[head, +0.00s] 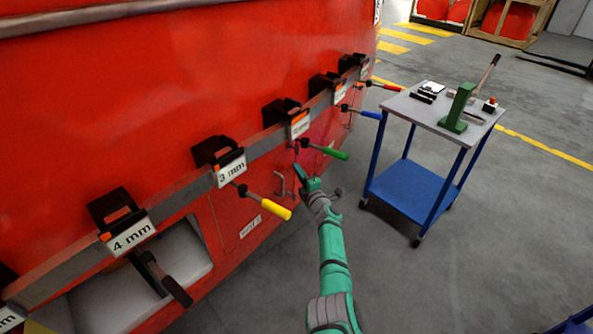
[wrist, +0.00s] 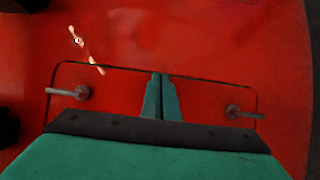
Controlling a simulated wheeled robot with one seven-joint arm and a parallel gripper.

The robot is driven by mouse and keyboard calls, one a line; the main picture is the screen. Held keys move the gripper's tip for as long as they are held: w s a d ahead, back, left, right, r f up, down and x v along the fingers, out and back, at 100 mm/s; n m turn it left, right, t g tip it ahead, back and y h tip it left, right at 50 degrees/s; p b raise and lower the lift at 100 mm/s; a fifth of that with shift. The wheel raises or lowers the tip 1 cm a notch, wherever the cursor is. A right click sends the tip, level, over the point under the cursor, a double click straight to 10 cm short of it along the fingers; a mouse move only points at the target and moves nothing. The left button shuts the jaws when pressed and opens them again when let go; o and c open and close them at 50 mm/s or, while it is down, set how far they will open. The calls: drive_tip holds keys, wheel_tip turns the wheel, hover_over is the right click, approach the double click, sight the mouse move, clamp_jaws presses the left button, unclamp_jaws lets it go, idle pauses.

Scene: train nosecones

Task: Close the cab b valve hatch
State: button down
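In the wrist view a red hatch panel (wrist: 120,88) with a dark outline is set in the red nosecone wall. It carries a grey turn handle at the left (wrist: 68,92) and another at the right (wrist: 243,112). The panel looks about flush with the wall; its lower part is hidden by my gripper. My gripper (wrist: 160,78) has its teal fingers together and empty, over the middle of the panel. I cannot tell whether they touch it. In the head view my gripper (head: 300,172) is at the red wall, below the green-handled lever (head: 330,152).
A grey rail (head: 265,140) with labelled black brackets runs along the red wall. Yellow (head: 270,207), blue and red levers stick out near it. An open recess (head: 170,265) is at lower left. A blue-legged tool cart (head: 410,190) stands at right. Grey floor lies between.

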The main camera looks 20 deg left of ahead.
drive_tip(key=shift+s+a+r+y, duration=0.1)
drive_tip(key=shift+a+r+y, duration=0.2)
drive_tip(key=shift+a+r, duration=0.4)
drive_tip(key=shift+f, duration=0.15)
drive_tip(key=s+d+f, duration=0.1)
drive_tip(key=s+d, duration=0.2)
drive_tip(key=d, duration=1.2)
drive_tip(key=shift+f, duration=0.4)
